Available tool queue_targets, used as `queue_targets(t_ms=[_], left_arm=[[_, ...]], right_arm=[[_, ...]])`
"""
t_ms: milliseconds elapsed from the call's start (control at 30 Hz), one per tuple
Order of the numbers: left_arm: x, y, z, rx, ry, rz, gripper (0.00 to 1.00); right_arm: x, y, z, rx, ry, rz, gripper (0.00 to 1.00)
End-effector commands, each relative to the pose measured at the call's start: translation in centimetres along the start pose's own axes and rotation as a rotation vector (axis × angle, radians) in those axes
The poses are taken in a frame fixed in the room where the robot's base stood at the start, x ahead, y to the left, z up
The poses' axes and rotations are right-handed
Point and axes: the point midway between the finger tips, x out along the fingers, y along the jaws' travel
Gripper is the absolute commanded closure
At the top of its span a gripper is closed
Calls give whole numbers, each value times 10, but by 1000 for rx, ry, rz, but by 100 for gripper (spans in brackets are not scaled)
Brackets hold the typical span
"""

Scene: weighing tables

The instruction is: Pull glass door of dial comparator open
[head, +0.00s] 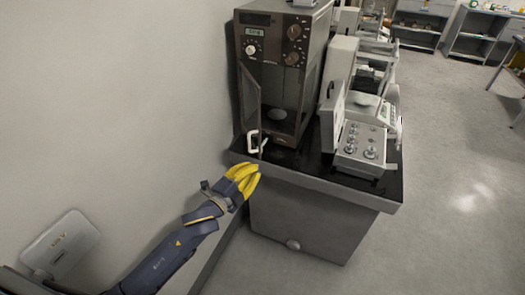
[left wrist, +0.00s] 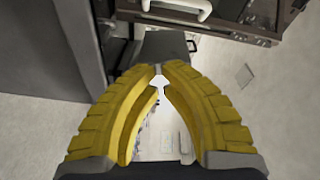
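The dial comparator (head: 312,30) is a dark brown cabinet with knobs and a small display, standing on a black-topped bench against the wall. Its glass door (head: 251,105) is at the cabinet's left front edge and looks swung outward, with the cabinet's inside showing beside it. A white loop handle (head: 253,141) is low on the door; a white handle also shows at the top of the left wrist view (left wrist: 182,8). My left gripper (head: 257,174), with yellow fingers, is below the handle and apart from it. Its fingertips (left wrist: 159,70) nearly meet, with nothing between them. My right gripper is out of view.
The bench (head: 315,217) has a raised front edge close to my left gripper. A box of metal weights (head: 362,148) and white balances (head: 368,103) stand right of the comparator. A wall is close on the left. Open floor (head: 450,190) lies to the right.

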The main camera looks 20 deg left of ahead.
Motion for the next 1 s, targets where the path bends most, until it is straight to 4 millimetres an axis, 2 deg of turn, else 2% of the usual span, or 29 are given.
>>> queue_targets(t_ms=[100,200,467,1000], left_arm=[[0,-2,2,153,-12,-4,100],[0,-2,3,230,-17,-3,100],[12,-2,3,277,-17,-3,100],[102,-2,5,274,-17,-2,100]], right_arm=[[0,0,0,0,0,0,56],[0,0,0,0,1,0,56],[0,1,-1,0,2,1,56],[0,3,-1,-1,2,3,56]])
